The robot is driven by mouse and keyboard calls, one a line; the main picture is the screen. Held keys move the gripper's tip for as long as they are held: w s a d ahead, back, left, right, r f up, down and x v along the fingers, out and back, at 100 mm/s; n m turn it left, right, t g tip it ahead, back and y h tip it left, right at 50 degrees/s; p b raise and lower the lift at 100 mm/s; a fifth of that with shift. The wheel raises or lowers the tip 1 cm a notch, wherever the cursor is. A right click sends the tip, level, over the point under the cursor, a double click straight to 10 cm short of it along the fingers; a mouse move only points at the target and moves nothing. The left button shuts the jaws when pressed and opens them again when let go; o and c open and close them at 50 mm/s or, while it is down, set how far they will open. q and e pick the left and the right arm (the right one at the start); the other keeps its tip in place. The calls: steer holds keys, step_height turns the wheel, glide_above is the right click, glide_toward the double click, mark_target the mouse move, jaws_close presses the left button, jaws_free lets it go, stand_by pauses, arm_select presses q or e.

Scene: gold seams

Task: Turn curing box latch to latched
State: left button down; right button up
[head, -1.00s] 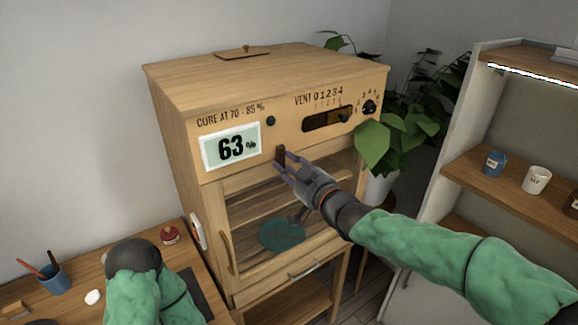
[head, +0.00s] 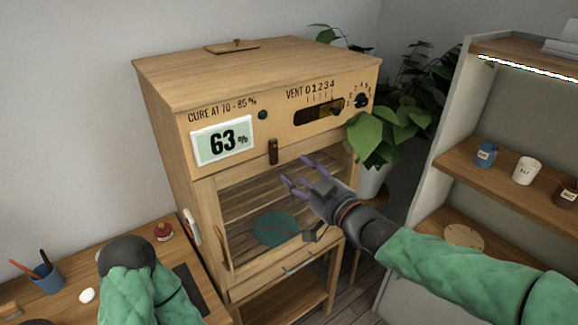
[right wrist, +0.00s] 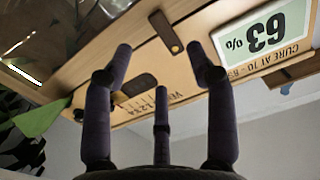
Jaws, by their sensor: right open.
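The wooden curing box (head: 250,72) stands in the middle of the head view, its glazed door closed as far as I can see. Its latch (head: 273,152) is a small dark brown bar, upright, at the top edge of the door below the panel. The latch also shows in the right wrist view (right wrist: 165,32), beyond and between the fingers. My right gripper (head: 296,172) is open and empty, apart from the latch, to its lower right in the head view. Of my left arm only the green sleeve and dark end show at lower left; its fingers are hidden.
The display (head: 222,141) reads 63%. A vent slider (head: 320,111) and a dial (head: 361,101) sit right of it. A potted plant (head: 375,145) stands close to the box's right side. Shelves with cups (head: 485,155) stand farther right. A blue pen cup (head: 47,279) is on the left table.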

steer(key=shift+v, duration=2.15)
steer(key=d+f+m+g+h, duration=0.2)
steer(key=f+m+g+h, duration=0.1)
steer(key=f, duration=1.5)
steer(key=d+f+m+g+h, duration=0.1)
steer(key=f+m+g+h, duration=0.15)
steer(key=f, duration=1.45)
steer(key=s+d+f+m+g+h, duration=0.1)
steer(key=s+f+m+g, duration=0.3)
steer(key=s+f, duration=1.8)
steer(key=f+g, duration=0.1)
steer(key=g, duration=0.3)
steer(key=shift+s+d+f+g, duration=0.2)
steer(key=shift+s+d+g, duration=0.05)
steer(key=shift+d+g, duration=0.15)
